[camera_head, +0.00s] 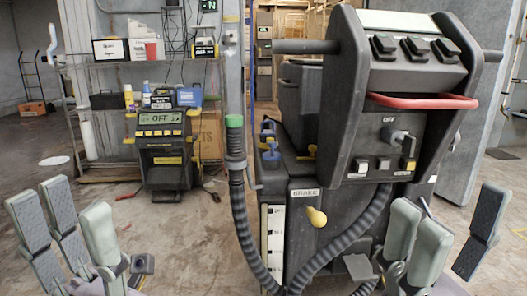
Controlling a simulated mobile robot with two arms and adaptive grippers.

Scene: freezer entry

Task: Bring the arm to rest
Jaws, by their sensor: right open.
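My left gripper (75,225) is at the lower left of the head view. Its pale, padded fingers stand apart, with nothing between them. My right gripper (440,238) is at the lower right, its fingers spread and empty. A dark machine (345,165) with a slanted control head stands between the grippers, nearer the right one. The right gripper's fingers overlap the lower right of the machine in the picture; I cannot tell whether they touch it. The arms behind the grippers are mostly out of view.
The machine carries a red handle (423,101), a key switch (398,140), a yellow knob (316,216) and ribbed hoses (240,215). A charger unit (163,150) reading OFF stands at the back left below a shelf (150,62).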

